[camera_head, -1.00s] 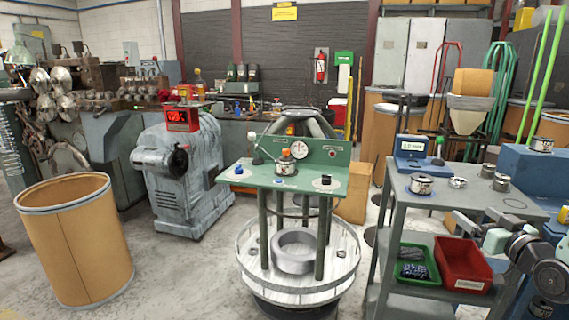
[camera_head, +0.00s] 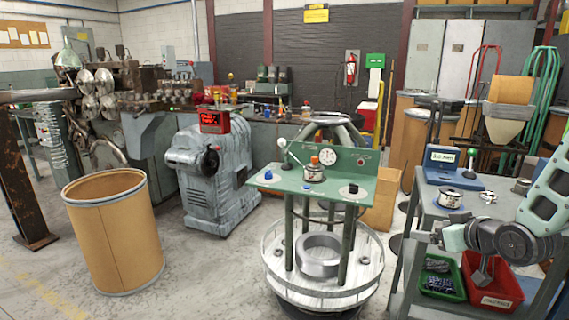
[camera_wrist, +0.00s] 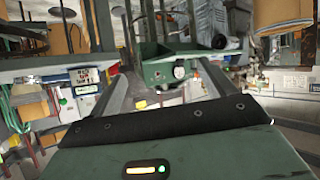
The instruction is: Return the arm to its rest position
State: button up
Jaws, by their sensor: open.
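My arm (camera_head: 508,240) shows at the right of the head view, folded in front of the grey cart, with its upper link rising to the right edge. My gripper (camera_wrist: 163,72) shows in the wrist view, where its two fingers stand apart with nothing held between them. In the head view its fingers are small and hard to make out. The wrist view looks toward the green gauge stand (camera_wrist: 165,75), which also shows in the head view (camera_head: 330,180), and is apart from the arm.
The grey cart (camera_head: 425,209) carries a blue boxed device (camera_head: 440,173) and metal parts. A green bin (camera_head: 440,292) and a red bin (camera_head: 500,305) sit on its lower shelf, close to my arm. A fibre drum (camera_head: 113,230) stands left. Floor between drum and stand is clear.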

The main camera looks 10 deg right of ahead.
jog(key=s+a+r+n+g+y+p, duration=0.1)
jog(key=s+a+r+n+g+p, duration=0.2)
jog(key=a, duration=0.8)
jog(key=s+a+r+g+p, duration=0.15)
jog(key=s+a+g, duration=0.3)
jog(key=a, duration=0.55)
jog(key=s+a+r+n+g+p, duration=0.1)
jog(key=s+a+r, duration=0.1)
jog(key=s, duration=0.4)
jog(key=s+a+r+n+g+p, duration=0.1)
jog(key=s+a+r+g, duration=0.1)
jog(key=s+a, duration=0.2)
jog(key=s+a+r+g+h, duration=0.1)
jog(key=s+a+r+g, duration=0.1)
jog(key=s, duration=0.7)
jog(key=shift+s+a+r+n+p, duration=0.3)
jog(key=shift+a+r+n+p, duration=0.15)
jog(key=shift+a, duration=0.6)
